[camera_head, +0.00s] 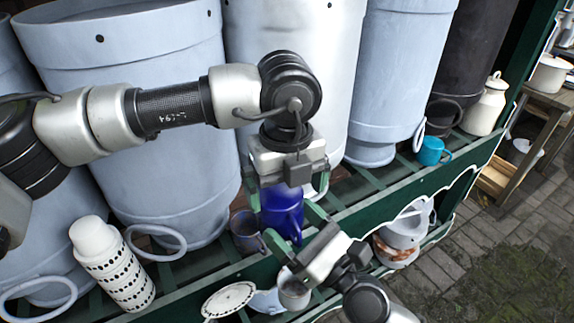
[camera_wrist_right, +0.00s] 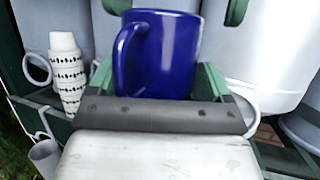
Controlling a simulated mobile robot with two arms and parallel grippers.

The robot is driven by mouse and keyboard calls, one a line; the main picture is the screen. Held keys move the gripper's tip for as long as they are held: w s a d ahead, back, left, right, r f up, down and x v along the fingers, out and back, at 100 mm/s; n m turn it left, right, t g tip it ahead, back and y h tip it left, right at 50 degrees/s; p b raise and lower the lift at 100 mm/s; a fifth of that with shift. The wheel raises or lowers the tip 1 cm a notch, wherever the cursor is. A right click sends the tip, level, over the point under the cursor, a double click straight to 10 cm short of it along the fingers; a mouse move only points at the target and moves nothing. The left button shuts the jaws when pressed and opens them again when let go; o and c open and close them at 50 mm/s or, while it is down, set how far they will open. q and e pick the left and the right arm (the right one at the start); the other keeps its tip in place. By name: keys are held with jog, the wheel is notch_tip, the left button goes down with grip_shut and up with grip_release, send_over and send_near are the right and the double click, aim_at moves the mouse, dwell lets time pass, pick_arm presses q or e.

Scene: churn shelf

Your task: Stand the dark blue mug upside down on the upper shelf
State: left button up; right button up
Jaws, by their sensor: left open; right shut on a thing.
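The dark blue mug (camera_head: 282,208) is held in the air near the front of the green upper shelf (camera_head: 375,190). My right gripper (camera_head: 292,228) is shut on it from the front. In the right wrist view, the mug (camera_wrist_right: 170,55) sits between the green fingers of my right gripper (camera_wrist_right: 157,80), its handle to the left. Which way its mouth faces is hard to tell. My left gripper (camera_head: 287,188) is open just above the mug, with a green finger on either side; whether it touches is unclear. Its fingers also show at the top of the wrist view.
Big pale blue churns (camera_head: 150,120) fill the back of the shelf. A stack of patterned white cups (camera_head: 112,262), a dark grey mug (camera_head: 245,228), a turquoise mug (camera_head: 431,151) and a cream can (camera_head: 485,108) stand there. Dishes (camera_head: 229,298) lie lower down.

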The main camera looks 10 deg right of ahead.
pick_arm(q)
jog(key=shift+s+d+f, duration=0.1)
jog(key=shift+s+f, duration=0.1)
jog(key=shift+f, duration=0.7)
pick_arm(e)
jog(key=shift+r, duration=0.7)
pick_arm(q)
jog(key=shift+d, duration=0.1)
jog(key=c, duration=0.8)
pick_arm(e)
jog(key=shift+s+a, duration=0.1)
jog(key=o, duration=0.6)
jog(key=shift+c, duration=0.2)
pick_arm(q)
jog(key=shift+r, duration=0.1)
jog(key=shift+c, duration=0.8)
pick_arm(e)
jog(key=o, duration=0.3)
jog(key=shift+y, duration=0.3)
jog(key=shift+o, duration=0.2)
jog(key=shift+f, duration=0.1)
